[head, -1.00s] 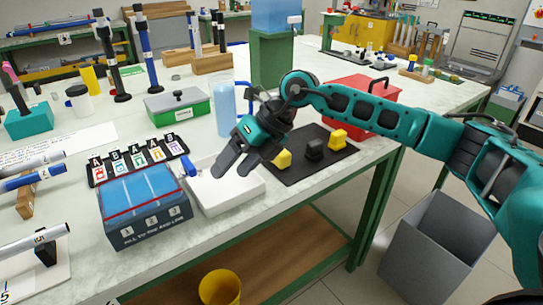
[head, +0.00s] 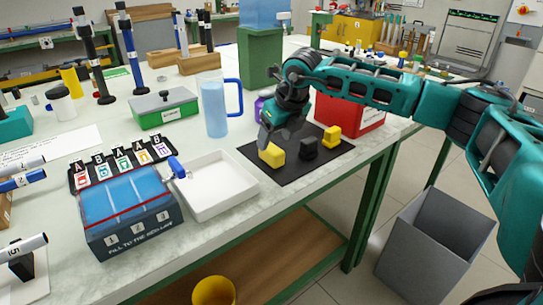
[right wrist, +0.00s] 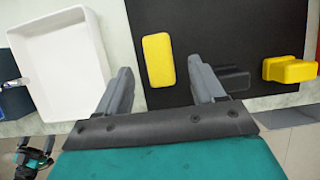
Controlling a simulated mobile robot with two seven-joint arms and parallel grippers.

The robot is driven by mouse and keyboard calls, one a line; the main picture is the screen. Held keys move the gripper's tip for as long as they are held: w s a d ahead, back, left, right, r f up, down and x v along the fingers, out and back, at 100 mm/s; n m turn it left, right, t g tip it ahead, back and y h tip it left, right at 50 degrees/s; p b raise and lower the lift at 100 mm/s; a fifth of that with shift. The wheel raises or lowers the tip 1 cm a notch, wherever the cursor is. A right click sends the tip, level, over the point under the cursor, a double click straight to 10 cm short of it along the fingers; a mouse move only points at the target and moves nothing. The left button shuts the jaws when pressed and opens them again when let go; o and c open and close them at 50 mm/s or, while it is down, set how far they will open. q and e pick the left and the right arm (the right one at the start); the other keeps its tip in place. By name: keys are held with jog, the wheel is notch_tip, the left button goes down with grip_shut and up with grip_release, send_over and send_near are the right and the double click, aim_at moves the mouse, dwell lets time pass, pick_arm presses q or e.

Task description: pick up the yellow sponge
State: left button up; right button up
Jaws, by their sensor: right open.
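The yellow sponge (head: 271,155) is a small block lying on the black mat (head: 300,170) near its left corner. In the right wrist view, the sponge (right wrist: 158,60) appears between the two fingertips, lengthwise with the fingers. My right gripper (head: 270,135) is open and empty, just above and behind the sponge in the head view; its open fingers (right wrist: 160,78) also show in the right wrist view. Whether a finger touches the sponge I cannot tell.
A black block (head: 308,148) and a yellow block with a raised part (head: 332,136) sit to the sponge's right. A white tray (head: 222,205) is to its left. A blue-handled pitcher (head: 214,110) and a red box (head: 350,118) stand behind. A grey bin (head: 425,250) is on the floor.

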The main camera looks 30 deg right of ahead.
aim_at(272, 148)
jog(key=x, duration=0.5)
jog(key=shift+s+b, duration=0.15)
jog(key=shift+b, duration=0.25)
jog(key=c, duration=1)
